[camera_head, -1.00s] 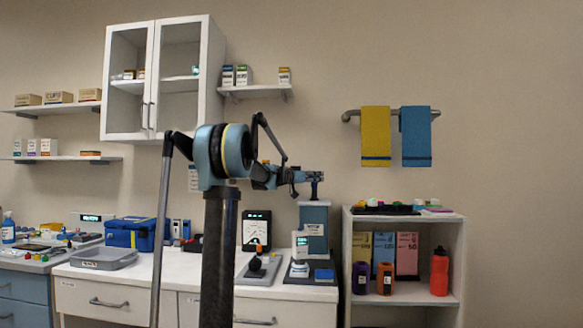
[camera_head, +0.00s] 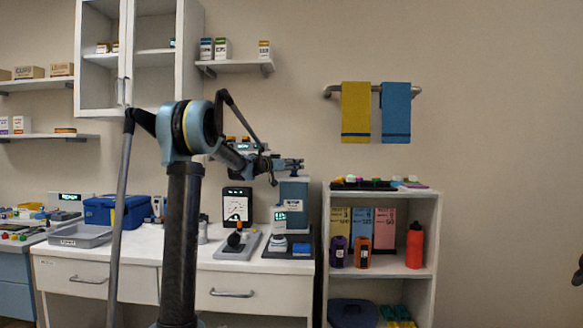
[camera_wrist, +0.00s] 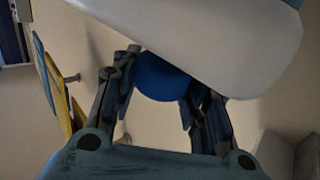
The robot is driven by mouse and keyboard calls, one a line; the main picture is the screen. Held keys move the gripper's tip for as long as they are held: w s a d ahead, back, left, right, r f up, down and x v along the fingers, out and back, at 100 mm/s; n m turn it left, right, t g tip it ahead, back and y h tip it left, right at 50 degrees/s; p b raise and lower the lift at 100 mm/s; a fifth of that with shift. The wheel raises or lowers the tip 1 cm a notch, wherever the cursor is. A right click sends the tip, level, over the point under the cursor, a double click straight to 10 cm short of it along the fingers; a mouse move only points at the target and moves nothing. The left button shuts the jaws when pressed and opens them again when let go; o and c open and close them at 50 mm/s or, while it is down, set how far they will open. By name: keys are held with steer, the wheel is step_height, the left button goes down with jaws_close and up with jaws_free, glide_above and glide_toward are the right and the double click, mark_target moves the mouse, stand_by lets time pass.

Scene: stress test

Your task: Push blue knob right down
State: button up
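The blue knob (camera_wrist: 165,78) shows in the wrist view as a rounded blue shape against a large pale surface (camera_wrist: 230,45), which covers part of it. My gripper (camera_wrist: 162,88) has its two dark fingers apart, one on each side of the knob; I cannot tell whether they touch it. In the head view my gripper (camera_head: 292,166) is at the top of a blue-grey box device (camera_head: 293,191) at the right end of the bench. The knob cannot be made out there.
An open shelf (camera_head: 327,235) with bottles stands to the right, below two towels (camera_head: 356,112). The wall above the box is clear.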

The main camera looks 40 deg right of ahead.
steer(key=shift+o, duration=0.2)
steer(key=shift+a+f, duration=0.3)
steer(key=shift+a, duration=0.1)
steer(key=shift+s+a, duration=0.15)
steer(key=shift+a, duration=0.1)
steer(key=a, duration=1)
steer(key=shift+w+a+r, duration=0.2)
steer(key=shift+a+r, duration=0.05)
steer(key=shift+a, duration=0.1)
steer(key=shift+a, duration=0.1)
